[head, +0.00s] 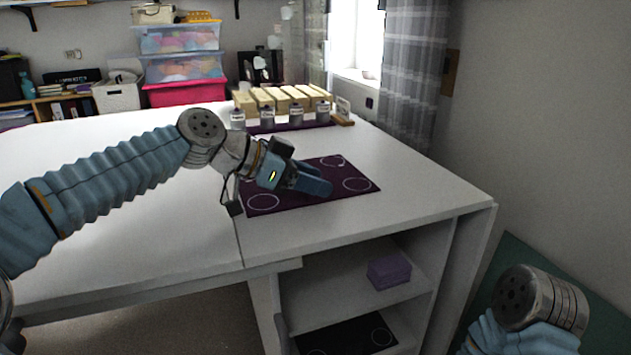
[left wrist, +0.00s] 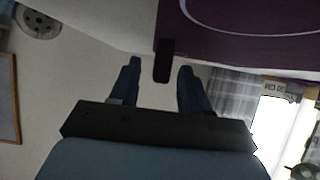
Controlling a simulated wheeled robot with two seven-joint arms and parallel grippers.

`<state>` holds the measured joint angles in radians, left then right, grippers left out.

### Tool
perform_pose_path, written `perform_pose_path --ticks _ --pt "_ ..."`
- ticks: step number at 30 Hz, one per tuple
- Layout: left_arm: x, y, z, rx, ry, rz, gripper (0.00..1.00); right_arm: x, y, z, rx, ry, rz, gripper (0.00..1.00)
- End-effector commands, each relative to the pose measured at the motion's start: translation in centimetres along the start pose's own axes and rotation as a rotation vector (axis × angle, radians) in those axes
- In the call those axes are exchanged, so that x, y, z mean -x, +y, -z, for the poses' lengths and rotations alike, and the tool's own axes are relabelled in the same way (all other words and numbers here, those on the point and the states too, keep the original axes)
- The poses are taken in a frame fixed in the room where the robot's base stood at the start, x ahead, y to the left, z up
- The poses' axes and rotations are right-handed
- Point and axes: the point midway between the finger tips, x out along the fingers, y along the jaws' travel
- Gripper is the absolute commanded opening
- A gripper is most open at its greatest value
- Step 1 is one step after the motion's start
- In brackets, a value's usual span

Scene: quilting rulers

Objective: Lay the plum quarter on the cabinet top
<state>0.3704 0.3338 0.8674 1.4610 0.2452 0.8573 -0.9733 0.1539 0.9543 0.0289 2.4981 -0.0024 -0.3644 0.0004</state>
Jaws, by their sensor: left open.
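A dark plum sheet with pale ring markings (head: 330,170), which I take for the plum quarter, appears to lie flat on the white cabinet top (head: 420,192). My left gripper (head: 322,183) is over it and hides its middle. The sheet also shows in the left wrist view (left wrist: 255,35), with a narrow dark tab (left wrist: 163,62) reaching between the fingers. My left gripper (left wrist: 160,68) is open, with gaps on both sides of the tab. Whether the fingers touch the sheet I cannot tell. My right gripper is out of view; only part of my right arm shows.
Cream blocks with labelled grey fronts (head: 285,100) stand behind the sheet. A purple box-like block (head: 388,272) is on the open shelf below, with another dark ring-marked sheet (head: 350,335) lower down. The white top is clear to the left and right.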

Motion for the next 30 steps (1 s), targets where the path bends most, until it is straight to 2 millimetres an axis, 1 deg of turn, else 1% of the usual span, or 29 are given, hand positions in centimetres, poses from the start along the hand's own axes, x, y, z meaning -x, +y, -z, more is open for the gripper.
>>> perform_pose_path --ticks 5,9,12,15,20,30 --pt "3.6 -0.1 -0.2 0.0 0.0 0.007 0.47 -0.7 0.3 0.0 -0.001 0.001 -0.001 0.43" --pt "6.9 -0.1 -0.1 0.0 0.0 0.007 0.47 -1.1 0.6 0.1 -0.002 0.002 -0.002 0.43" --pt "8.8 -0.1 -0.1 -0.001 0.0 0.006 0.47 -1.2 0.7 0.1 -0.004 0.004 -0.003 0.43" --pt "10.1 -0.1 -0.1 0.0 0.0 0.003 0.47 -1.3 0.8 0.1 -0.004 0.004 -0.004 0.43" --pt "11.1 0.0 0.0 -0.001 0.0 0.0 0.47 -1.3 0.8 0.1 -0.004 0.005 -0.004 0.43" --pt "11.1 0.0 0.0 -0.001 0.0 0.0 0.47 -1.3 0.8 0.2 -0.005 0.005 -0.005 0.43"
